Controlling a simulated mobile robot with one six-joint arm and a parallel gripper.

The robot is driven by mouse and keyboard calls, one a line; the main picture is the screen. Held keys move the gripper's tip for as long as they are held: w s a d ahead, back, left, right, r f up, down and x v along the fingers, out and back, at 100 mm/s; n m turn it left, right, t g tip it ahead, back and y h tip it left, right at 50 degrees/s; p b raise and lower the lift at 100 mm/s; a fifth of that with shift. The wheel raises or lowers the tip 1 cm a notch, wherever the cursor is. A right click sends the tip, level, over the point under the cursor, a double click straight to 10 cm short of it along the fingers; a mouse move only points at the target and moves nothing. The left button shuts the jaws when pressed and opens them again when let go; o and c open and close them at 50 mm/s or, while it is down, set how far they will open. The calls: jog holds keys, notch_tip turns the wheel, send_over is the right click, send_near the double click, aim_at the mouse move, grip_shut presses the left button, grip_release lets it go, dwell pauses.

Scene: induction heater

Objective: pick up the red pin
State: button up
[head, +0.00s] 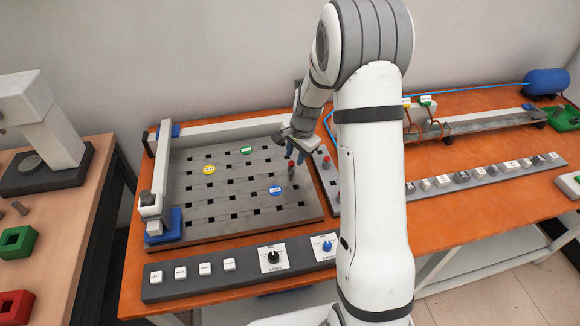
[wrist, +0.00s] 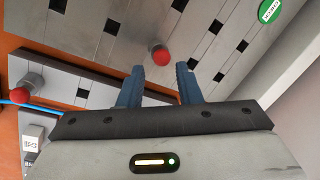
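A red-topped pin (head: 291,165) stands upright on the grey perforated board (head: 225,222). In the wrist view its round red head (wrist: 160,54) lies just beyond the fingertips, in line with the gap between them. My gripper (wrist: 160,72) is open and empty, with two blue fingers apart. In the head view my gripper (head: 301,154) is close to the pin, just above and to its right. A second red-topped pin (head: 326,161) stands on the narrow panel to the right; it also shows at the left of the wrist view (wrist: 22,88).
Yellow (head: 208,170), green (head: 246,150) and blue (head: 276,190) round labels lie on the board. A front panel (head: 215,281) carries buttons and knobs. My arm hides part of the orange table (head: 455,225).

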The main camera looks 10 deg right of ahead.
aim_at(293, 163)
jog(key=f, duration=0.3)
jog(key=a+f+p, duration=0.1)
jog(key=f, duration=0.1)
jog(key=shift+w, duration=0.2)
grip_shut()
jog(key=shift+r, duration=0.1)
